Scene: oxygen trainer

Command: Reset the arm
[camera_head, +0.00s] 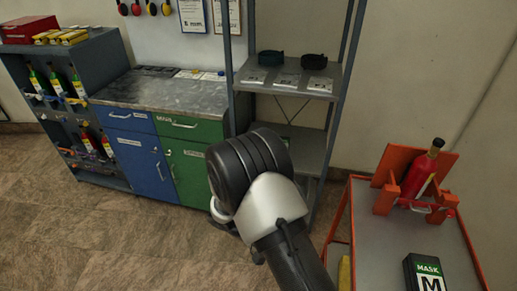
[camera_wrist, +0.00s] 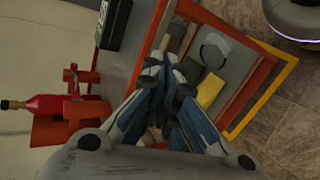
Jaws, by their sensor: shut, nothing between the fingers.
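My arm (camera_head: 275,205) is raised in the middle of the head view, bent in front of the shelf rack. Its gripper is hidden behind the arm there. In the wrist view my gripper (camera_wrist: 168,65) is shut and empty, with its fingertips together. It points down over the orange cart (camera_wrist: 235,35), apart from the things on it as far as I can tell.
The orange cart (camera_head: 341,225) at right carries a red bottle (camera_head: 418,176) in an orange holder and a black mask box (camera_head: 426,272). A grey shelf rack (camera_head: 335,75) stands behind my arm. A workbench (camera_head: 165,92) with blue and green cabinets is at left. Floor at lower left is clear.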

